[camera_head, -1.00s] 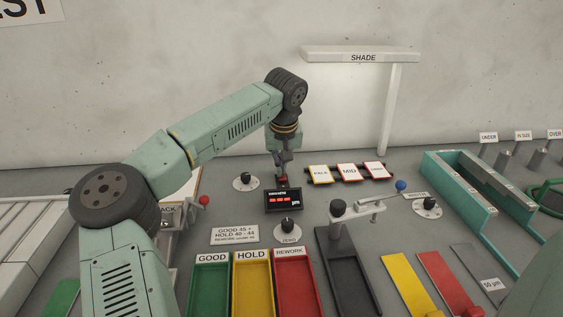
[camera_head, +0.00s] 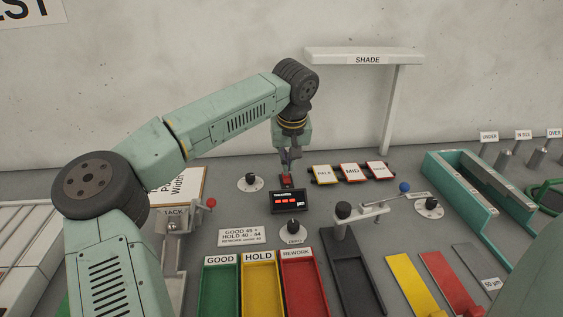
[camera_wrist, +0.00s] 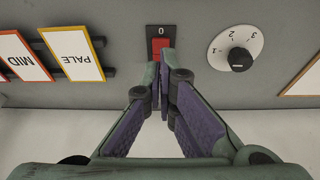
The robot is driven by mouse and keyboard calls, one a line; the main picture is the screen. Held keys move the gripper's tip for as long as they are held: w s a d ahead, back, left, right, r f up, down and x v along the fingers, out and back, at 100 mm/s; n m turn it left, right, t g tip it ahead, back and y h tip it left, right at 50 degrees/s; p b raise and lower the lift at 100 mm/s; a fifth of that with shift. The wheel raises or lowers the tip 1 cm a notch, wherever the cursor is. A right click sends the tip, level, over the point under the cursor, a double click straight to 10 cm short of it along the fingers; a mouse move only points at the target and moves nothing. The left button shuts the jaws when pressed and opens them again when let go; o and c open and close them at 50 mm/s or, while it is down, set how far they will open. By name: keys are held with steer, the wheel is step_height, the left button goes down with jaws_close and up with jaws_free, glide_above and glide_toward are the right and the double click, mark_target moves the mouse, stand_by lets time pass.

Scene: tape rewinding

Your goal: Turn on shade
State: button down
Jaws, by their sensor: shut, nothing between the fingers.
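The SHADE lamp (camera_head: 363,59) is a white bar on a post against the back wall. I cannot tell whether it is lit. A red rocker switch (camera_head: 286,181) in a dark housing marked 0 stands behind the small display. My gripper (camera_head: 287,167) is shut and empty, pointing down just above and behind the switch. In the wrist view its fingertips (camera_wrist: 164,72) meet right at the switch's lower edge; I cannot tell whether they touch it.
A white dial (camera_wrist: 237,55) stands beside the switch, and PALE (camera_head: 322,174), MID (camera_head: 350,172) and a third card stand to its right. The display (camera_head: 288,201) and a ZERO knob (camera_head: 293,229) lie in front, then coloured trays.

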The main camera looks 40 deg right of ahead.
steer(key=s+b+v, duration=0.1)
steer(key=b+v, duration=0.2)
steer(key=v, duration=0.7)
steer(key=shift+a, duration=0.35)
